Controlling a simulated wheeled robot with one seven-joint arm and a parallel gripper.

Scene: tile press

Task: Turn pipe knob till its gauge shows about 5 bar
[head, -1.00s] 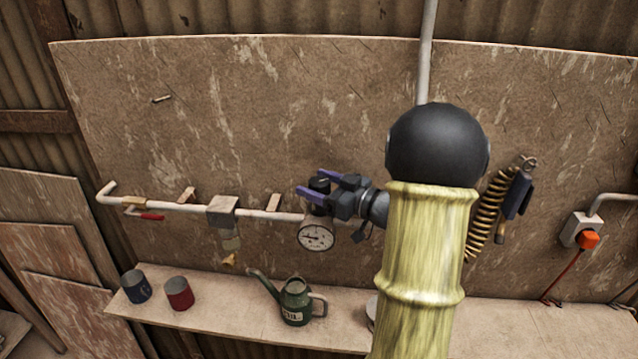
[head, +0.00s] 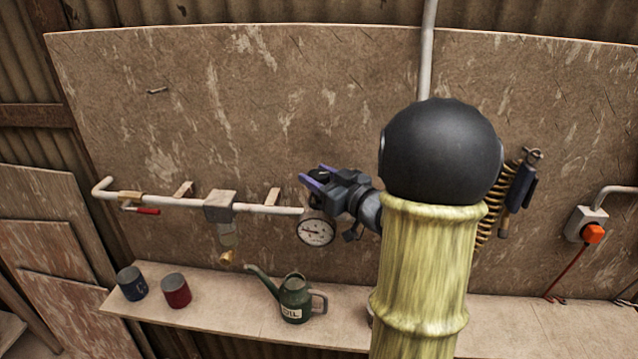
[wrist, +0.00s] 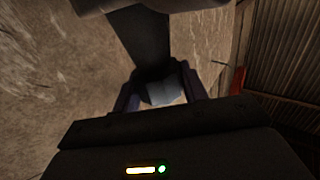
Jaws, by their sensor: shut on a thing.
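The pipe knob (head: 320,176) is a small dark knob on top of the pipe, just above the gauge. My gripper (head: 314,177) reaches it from the right, and its two purple fingers are shut on the knob's sides. In the wrist view a blue-grey block, the knob (wrist: 162,92), sits between the fingertips (wrist: 160,97). The gauge (head: 316,231) is a round white dial below the gripper and stays uncovered in the head view. Its needle lies roughly toward the left, but the numbers are too small to read. The gripper hides part of the knob and the pipe behind it.
A white pipe (head: 265,208) with a red-handled valve (head: 146,211) runs along the board to the left. A coiled hose and a red plug (head: 593,234) are at right.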

